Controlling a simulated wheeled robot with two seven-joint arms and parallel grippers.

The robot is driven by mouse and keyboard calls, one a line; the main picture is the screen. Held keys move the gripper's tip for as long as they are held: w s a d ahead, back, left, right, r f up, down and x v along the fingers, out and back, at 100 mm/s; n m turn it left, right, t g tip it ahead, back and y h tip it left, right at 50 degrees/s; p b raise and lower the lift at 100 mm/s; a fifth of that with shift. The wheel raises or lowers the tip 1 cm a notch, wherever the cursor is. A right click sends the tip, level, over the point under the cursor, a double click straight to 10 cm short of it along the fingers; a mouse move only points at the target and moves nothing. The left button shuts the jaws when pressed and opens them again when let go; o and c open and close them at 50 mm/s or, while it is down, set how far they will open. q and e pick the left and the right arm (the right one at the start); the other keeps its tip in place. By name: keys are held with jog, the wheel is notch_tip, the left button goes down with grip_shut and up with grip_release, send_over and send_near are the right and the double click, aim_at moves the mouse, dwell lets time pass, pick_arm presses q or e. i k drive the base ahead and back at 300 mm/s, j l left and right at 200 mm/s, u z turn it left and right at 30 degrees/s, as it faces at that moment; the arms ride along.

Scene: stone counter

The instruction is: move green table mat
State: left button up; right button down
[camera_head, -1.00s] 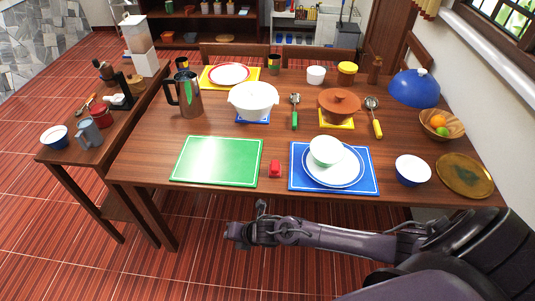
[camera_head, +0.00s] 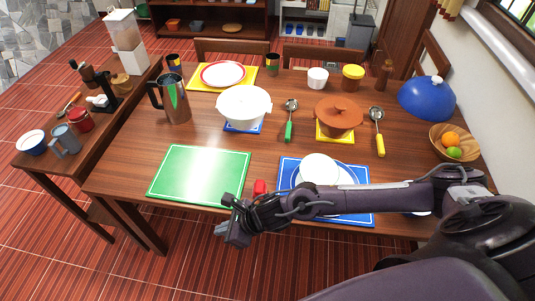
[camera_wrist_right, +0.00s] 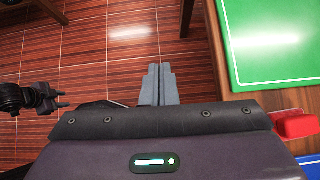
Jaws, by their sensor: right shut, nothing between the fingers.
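The green table mat (camera_head: 200,172), with a thin white border, lies flat at the front left of the wooden table. Part of it shows at the upper right of the right wrist view (camera_wrist_right: 275,50). My right gripper (camera_head: 221,230) hangs just off the table's front edge, near the mat's front right corner and apart from it. Its grey fingers (camera_wrist_right: 158,84) are together and empty, over the floor. A dark gripper-like part, apparently my left gripper (camera_wrist_right: 62,101), shows at the left of the wrist view; its finger state is unclear.
A red object (camera_head: 260,187) sits right of the mat. My right arm crosses over the blue mat (camera_head: 345,219), its plate and a bowl (camera_head: 320,168). A white pot (camera_head: 243,103) and metal pitcher (camera_head: 174,102) stand behind the green mat.

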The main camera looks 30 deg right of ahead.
aim_at(191, 175)
jog(key=i+l, duration=0.15)
jog(key=l, duration=0.25)
jog(key=i+l, duration=0.15)
jog(key=l, duration=0.25)
jog(key=i+l, duration=0.15)
jog(key=l, duration=0.2)
